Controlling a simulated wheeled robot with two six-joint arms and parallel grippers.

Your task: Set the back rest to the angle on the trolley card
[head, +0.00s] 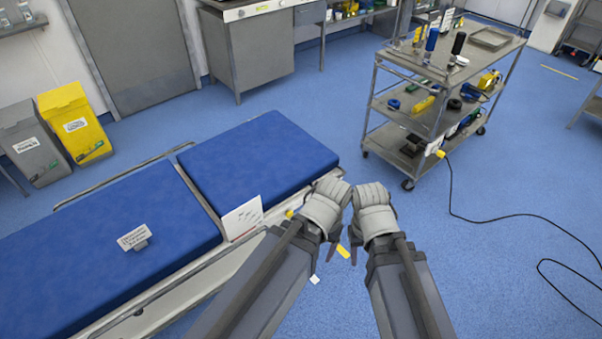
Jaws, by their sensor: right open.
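The operating table has a blue pad in two sections: a long left section (105,250) and a right section (258,160). Both look flat, with a narrow gap between them. A white card or plate (242,217) stands at the table's near side beside the gap. I cannot read it. The trolley (408,72) stands at the right; a small white card (433,148) shows low on its near end, too small to read. My left gripper (332,252) and right gripper (355,256) are close together off the table's near right corner. The right is open; the left's jaws are unclear.
Bottles and a tray (491,38) are on the trolley top. Yellow (75,122) and grey (34,143) bins stand at the left.

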